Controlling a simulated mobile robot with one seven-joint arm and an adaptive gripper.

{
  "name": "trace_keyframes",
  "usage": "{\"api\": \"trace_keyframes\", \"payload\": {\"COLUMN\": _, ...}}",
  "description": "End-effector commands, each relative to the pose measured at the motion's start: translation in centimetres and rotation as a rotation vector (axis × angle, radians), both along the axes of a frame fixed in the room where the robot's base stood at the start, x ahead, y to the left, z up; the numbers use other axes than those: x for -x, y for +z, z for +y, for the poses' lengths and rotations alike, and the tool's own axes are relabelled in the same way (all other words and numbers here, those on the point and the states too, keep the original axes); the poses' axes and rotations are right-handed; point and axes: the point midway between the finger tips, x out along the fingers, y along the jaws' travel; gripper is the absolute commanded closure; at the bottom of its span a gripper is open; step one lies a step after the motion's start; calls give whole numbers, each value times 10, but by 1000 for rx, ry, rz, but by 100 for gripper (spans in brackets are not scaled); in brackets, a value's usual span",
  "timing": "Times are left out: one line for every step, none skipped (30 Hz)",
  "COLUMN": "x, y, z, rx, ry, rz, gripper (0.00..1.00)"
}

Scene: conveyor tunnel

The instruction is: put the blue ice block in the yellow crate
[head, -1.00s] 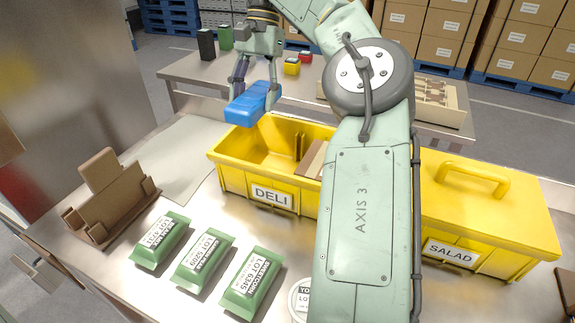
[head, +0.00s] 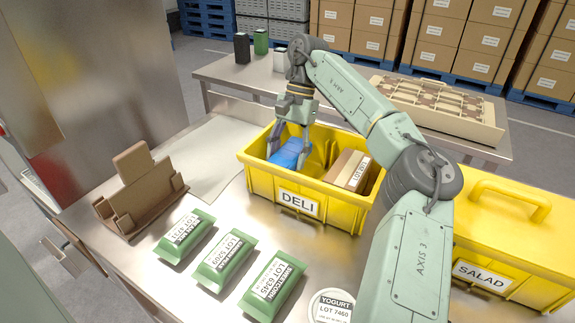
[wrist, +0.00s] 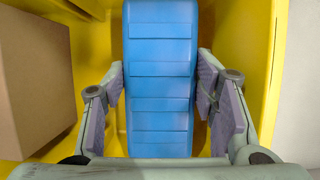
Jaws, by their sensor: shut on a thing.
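The blue ice block (head: 284,157) is inside the left part of the yellow crate labelled DELI (head: 262,187), below the rim. My gripper (head: 291,153) reaches down into the crate and is shut on the block. In the wrist view the ribbed block (wrist: 160,100) lies lengthwise between the two finger pads, with the yellow crate wall (wrist: 264,70) to its right. Whether the block touches the crate floor cannot be told.
A cardboard box (head: 347,169) stands in the crate's right part, beside the block. A lidded yellow SALAD crate (head: 505,245) is to the right. Green packs (head: 225,257), a yogurt tub (head: 331,307) and a brown cardboard holder (head: 140,195) are on the steel table.

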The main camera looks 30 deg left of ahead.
Motion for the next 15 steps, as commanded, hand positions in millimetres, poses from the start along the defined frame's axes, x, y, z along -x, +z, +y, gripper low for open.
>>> {"api": "trace_keyframes", "payload": {"x": 0, "y": -6, "z": 0, "rx": 0, "ry": 0, "rz": 3, "gripper": 92}}
{"api": "trace_keyframes", "payload": {"x": 0, "y": -9, "z": -1, "rx": 0, "ry": -1, "rz": 2, "gripper": 92}}
{"api": "trace_keyframes", "payload": {"x": 0, "y": -15, "z": -1, "rx": 1, "ry": -2, "rz": 3, "gripper": 92}}
{"api": "trace_keyframes", "payload": {"x": 0, "y": -19, "z": 0, "rx": 1, "ry": -1, "rz": 3, "gripper": 92}}
{"api": "trace_keyframes", "payload": {"x": 0, "y": -24, "z": 0, "rx": 1, "ry": -1, "rz": 3, "gripper": 92}}
{"api": "trace_keyframes", "payload": {"x": 0, "y": -29, "z": -1, "rx": 1, "ry": 0, "rz": 3, "gripper": 92}}
{"api": "trace_keyframes", "payload": {"x": 0, "y": -32, "z": 0, "rx": 1, "ry": 0, "rz": 2, "gripper": 92}}
{"api": "trace_keyframes", "payload": {"x": 0, "y": -34, "z": 0, "rx": 0, "ry": 0, "rz": 1, "gripper": 92}}
{"api": "trace_keyframes", "payload": {"x": 0, "y": -35, "z": 0, "rx": -1, "ry": 0, "rz": 0, "gripper": 92}}
{"api": "trace_keyframes", "payload": {"x": 0, "y": -35, "z": 0, "rx": -1, "ry": 0, "rz": 0, "gripper": 92}}
{"api": "trace_keyframes", "payload": {"x": 0, "y": -35, "z": 0, "rx": -1, "ry": 0, "rz": -1, "gripper": 92}}
{"api": "trace_keyframes", "payload": {"x": 0, "y": -35, "z": 0, "rx": -1, "ry": 0, "rz": 0, "gripper": 92}}
{"api": "trace_keyframes", "payload": {"x": 0, "y": -35, "z": 0, "rx": -1, "ry": 0, "rz": 0, "gripper": 92}}
{"api": "trace_keyframes", "payload": {"x": 0, "y": -35, "z": 0, "rx": -1, "ry": 0, "rz": 0, "gripper": 92}}
{"api": "trace_keyframes", "payload": {"x": 0, "y": -36, "z": 0, "rx": 0, "ry": 0, "rz": 0, "gripper": 92}}
